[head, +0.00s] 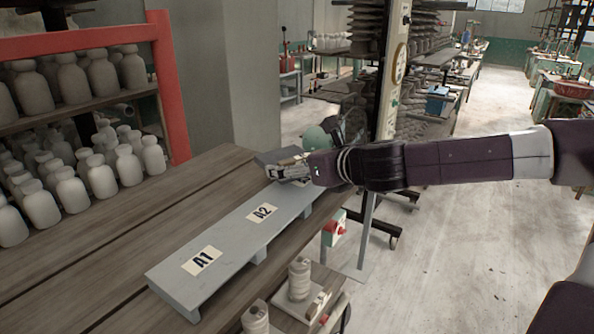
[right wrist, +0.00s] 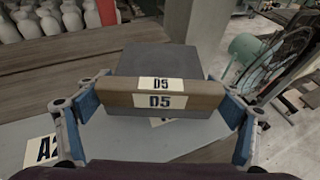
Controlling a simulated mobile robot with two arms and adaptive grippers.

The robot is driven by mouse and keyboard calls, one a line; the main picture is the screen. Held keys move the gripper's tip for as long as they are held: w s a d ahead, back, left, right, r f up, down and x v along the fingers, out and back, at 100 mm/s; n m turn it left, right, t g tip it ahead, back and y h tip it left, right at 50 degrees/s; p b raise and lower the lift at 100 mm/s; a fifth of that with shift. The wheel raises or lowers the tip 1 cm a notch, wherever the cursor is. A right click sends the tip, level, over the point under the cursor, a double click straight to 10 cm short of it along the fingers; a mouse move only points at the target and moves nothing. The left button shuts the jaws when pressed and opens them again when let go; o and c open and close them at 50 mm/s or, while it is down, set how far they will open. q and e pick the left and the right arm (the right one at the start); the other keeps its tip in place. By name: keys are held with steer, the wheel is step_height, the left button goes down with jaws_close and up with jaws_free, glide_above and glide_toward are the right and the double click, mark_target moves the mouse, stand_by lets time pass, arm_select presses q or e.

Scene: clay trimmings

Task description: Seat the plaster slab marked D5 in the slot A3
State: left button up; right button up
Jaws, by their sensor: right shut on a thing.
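The D5 plaster slab (right wrist: 155,62) is dark grey with a brown front bar (right wrist: 110,100) carrying two D5 labels. My right gripper (right wrist: 160,100) is shut on it, with blue-backed fingers at both ends of the bar. In the head view the slab (head: 272,156) shows behind my right gripper (head: 290,170), over the far end of a grey board (head: 228,247). The board carries labels A1 (head: 202,261) and A2 (head: 262,213). A label under the slab is mostly hidden, so A3 cannot be read. I cannot tell whether the slab touches the board. My left gripper is out of view.
The board lies along the right edge of a wooden table (head: 110,240). A red-framed shelf (head: 168,90) with many pale bottles stands at the left. Spools (head: 299,280) stand on a low stand in front. A green round thing (head: 316,138) is behind the gripper.

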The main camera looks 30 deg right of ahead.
step_height(320, 180, up, 18)
steer(key=p, duration=0.3)
steer(key=shift+p, duration=0.4)
step_height(320, 180, down, 15)
steer(key=b, duration=0.3)
steer(key=shift+r+b, duration=0.1)
steer(key=shift+b, duration=0.25)
step_height(320, 180, down, 3)
steer(key=shift+a+f, duration=0.1)
steer(key=shift+f, duration=0.9)
